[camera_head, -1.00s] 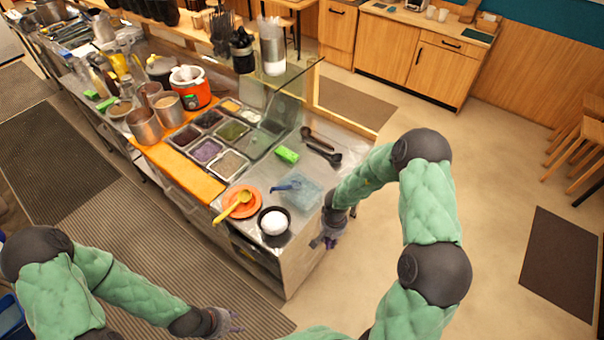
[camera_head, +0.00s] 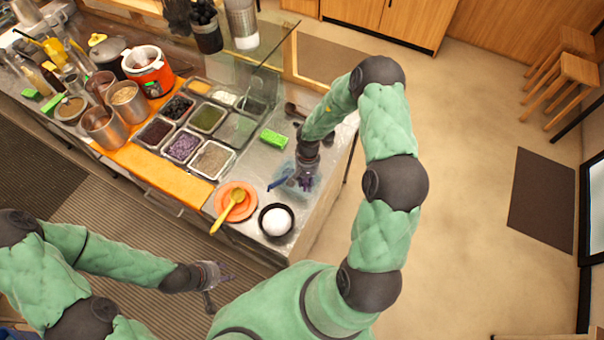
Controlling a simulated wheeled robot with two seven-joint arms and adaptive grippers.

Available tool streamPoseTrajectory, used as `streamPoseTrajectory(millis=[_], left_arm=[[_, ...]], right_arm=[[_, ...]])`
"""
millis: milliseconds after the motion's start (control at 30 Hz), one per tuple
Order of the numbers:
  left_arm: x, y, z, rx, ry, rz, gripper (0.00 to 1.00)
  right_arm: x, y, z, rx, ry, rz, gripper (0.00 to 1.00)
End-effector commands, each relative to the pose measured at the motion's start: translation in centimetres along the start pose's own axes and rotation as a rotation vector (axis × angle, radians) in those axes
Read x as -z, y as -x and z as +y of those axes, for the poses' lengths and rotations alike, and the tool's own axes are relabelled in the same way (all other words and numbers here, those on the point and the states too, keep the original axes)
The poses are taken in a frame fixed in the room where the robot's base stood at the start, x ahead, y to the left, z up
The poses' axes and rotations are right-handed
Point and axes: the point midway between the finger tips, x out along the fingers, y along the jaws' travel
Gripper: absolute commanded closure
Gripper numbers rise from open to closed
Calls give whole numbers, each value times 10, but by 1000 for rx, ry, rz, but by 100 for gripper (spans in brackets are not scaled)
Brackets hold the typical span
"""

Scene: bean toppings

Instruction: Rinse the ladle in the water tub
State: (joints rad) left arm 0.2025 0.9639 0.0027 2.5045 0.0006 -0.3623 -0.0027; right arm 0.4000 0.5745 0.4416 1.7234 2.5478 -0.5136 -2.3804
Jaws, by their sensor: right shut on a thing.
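The water tub (camera_head: 314,189) is a clear, bluish container on the steel counter at the right end, partly covered by my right gripper. A blue ladle (camera_head: 279,184) lies at the tub with one end sticking out to the left; its other end is hidden. My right gripper (camera_head: 305,184) is over the tub, shut on the blue ladle, though the contact is small and hard to see. My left gripper (camera_head: 222,290) is open and empty, in front of the counter over the floor mat.
A black bowl (camera_head: 288,233) with a white mound stands in front of the tub. A glass guard (camera_head: 262,85) rises at the back.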

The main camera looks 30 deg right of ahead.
Motion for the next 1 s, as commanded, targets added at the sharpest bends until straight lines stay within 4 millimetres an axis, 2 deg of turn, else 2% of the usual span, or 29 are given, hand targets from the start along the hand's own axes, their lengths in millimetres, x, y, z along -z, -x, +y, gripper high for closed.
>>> streamPoseTrajectory(millis=[233, 300, 733, 1000], left_arm=[[1, 0, 0, 0, 0, 2, 60], [2, -12, -4, 0, 0, 3, 60], [3, -57, -20, 0, 0, 2, 60], [4, -85, -30, 0, 0, 2, 60]], right_arm=[[6, -25, 0, 0, -1, -23, 100], [10, -36, 0, 0, -2, -27, 100], [22, -82, 0, 0, 0, -71, 100], [19, -95, 1, 0, 1, -25, 100]])
